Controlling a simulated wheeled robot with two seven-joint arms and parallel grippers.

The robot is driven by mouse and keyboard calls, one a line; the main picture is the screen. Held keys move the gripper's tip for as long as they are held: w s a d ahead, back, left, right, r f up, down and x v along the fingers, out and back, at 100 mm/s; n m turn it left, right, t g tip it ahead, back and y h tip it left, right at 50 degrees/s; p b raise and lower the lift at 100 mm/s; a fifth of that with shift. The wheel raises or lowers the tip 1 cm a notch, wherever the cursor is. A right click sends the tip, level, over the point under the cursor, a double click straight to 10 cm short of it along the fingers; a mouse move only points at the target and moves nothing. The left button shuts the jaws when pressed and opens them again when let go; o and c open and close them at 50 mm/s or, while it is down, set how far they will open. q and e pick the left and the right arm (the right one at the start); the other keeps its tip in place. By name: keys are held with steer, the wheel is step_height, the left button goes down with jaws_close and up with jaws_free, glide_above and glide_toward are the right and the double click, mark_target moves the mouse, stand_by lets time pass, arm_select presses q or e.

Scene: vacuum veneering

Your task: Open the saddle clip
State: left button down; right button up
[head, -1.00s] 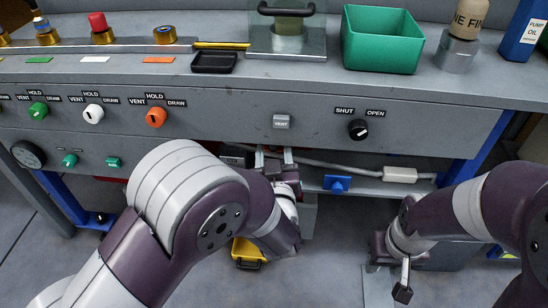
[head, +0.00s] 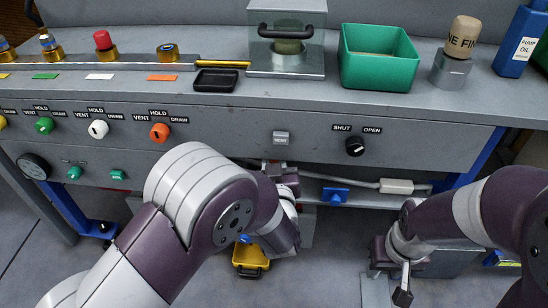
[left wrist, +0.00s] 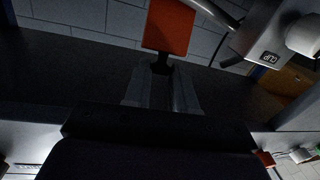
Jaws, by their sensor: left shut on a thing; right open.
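In the left wrist view a grey block marked CLIP (left wrist: 268,55) with a rounded white end is at the upper right. An orange-red tab (left wrist: 168,25) with a black foot stands at the fingertips of my left gripper (left wrist: 160,85), which is shut on it. I cannot tell how the tab joins the clip. In the head view my left gripper (head: 281,168) is under the bench front, mostly hidden by my arm. My right gripper (head: 390,282) is open and empty, low at the right, apart from the bench.
The bench front carries a SHUT/OPEN knob (head: 355,146) and a grey vent button (head: 281,138). Below it are a blue handle (head: 335,194), a pale box on a hose (head: 397,186) and a yellow container (head: 249,258). A green bin (head: 380,72) stands on top.

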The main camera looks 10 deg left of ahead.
arm_select(q)
steer(key=c, duration=0.9)
jaws_free()
steer(key=shift+r, duration=0.4)
steer(key=shift+f, duration=0.1)
steer(key=s+p, duration=0.1)
steer(key=s, duration=0.3)
steer(key=s+d+p, duration=0.1)
steer(key=s+p, duration=0.1)
steer(key=s, duration=0.2)
steer(key=s+d+p, duration=0.1)
steer(key=s+p, duration=0.1)
steer(key=s, duration=0.2)
steer(key=shift+s, duration=0.25)
